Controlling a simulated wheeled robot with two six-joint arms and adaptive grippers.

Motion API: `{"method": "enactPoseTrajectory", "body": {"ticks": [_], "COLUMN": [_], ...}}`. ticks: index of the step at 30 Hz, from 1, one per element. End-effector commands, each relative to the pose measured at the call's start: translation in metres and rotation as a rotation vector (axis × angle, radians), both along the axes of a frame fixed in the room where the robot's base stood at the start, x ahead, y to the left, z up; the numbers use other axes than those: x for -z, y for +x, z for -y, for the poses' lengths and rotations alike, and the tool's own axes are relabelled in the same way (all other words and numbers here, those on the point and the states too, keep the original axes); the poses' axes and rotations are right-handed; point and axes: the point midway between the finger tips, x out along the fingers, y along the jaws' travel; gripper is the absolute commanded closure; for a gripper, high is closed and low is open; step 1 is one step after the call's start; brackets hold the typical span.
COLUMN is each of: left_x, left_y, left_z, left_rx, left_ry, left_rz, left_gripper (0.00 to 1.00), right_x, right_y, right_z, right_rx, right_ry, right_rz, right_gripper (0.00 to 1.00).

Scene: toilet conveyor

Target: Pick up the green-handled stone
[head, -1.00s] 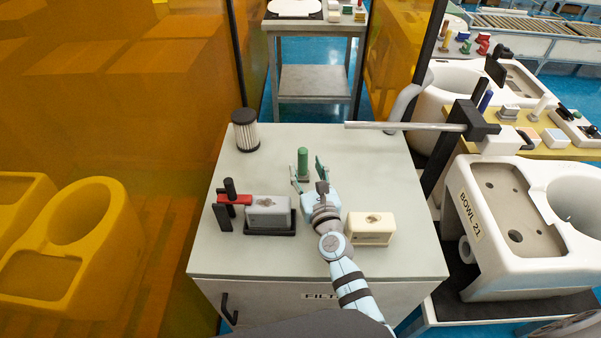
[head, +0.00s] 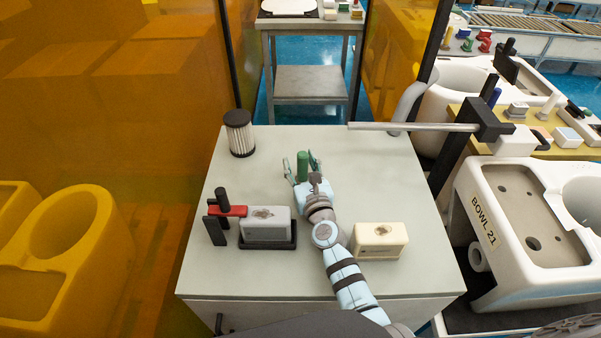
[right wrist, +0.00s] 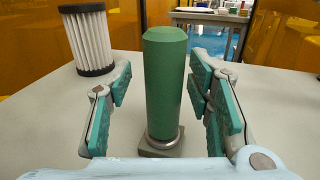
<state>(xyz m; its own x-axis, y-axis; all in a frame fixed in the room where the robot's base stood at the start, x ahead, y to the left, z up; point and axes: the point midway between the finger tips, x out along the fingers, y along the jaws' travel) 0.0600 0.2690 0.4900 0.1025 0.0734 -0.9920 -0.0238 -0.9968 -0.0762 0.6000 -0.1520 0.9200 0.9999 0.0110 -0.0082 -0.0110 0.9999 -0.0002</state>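The green-handled stone stands upright on the grey cabinet top. Its green handle (head: 302,166) shows in the head view, and in the right wrist view the green handle (right wrist: 165,85) rises from a metal collar on a small grey stone base (right wrist: 161,148). My right gripper (head: 302,168) is open, with one finger on each side of the handle. In the right wrist view the right gripper (right wrist: 162,105) shows clear gaps between both green finger pads and the handle. My left gripper is not in view.
A pleated filter (head: 239,133) stands at the back left of the cabinet top (head: 370,190). A grey block in a black tray (head: 266,228), a red-and-black tool (head: 225,211) and a cream block (head: 379,240) stand nearer. A metal bar (head: 412,127) crosses at the back right.

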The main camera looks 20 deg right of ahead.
Motion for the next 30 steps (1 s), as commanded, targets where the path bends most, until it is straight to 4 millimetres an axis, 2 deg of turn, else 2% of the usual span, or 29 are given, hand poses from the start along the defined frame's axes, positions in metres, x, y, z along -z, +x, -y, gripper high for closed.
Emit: {"method": "enactPoseTrajectory", "body": {"ticks": [1,6,9,17,20,27,30], "left_x": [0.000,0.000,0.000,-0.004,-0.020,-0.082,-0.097], "left_y": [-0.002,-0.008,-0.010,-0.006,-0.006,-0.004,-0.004], "left_z": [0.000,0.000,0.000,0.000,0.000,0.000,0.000], "left_rx": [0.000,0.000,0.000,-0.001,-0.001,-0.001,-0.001], "left_ry": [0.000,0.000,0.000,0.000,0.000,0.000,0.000], "left_rz": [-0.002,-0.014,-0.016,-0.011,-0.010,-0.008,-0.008], "left_gripper": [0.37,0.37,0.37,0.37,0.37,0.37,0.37], "right_x": [0.000,0.000,0.000,-0.004,-0.021,-0.084,-0.099], "right_y": [0.000,-0.001,-0.001,0.000,0.000,0.000,0.001], "right_z": [0.001,0.002,0.002,0.000,0.000,0.000,0.000], "right_rx": [0.002,0.004,0.003,-0.001,-0.001,-0.001,-0.001], "right_ry": [0.000,0.000,-0.001,0.000,0.000,0.000,0.001], "right_rz": [0.000,0.000,0.000,-0.002,-0.001,0.001,0.001], "right_gripper": [0.61,0.89,1.00,1.00,1.00,1.00,1.00]}}
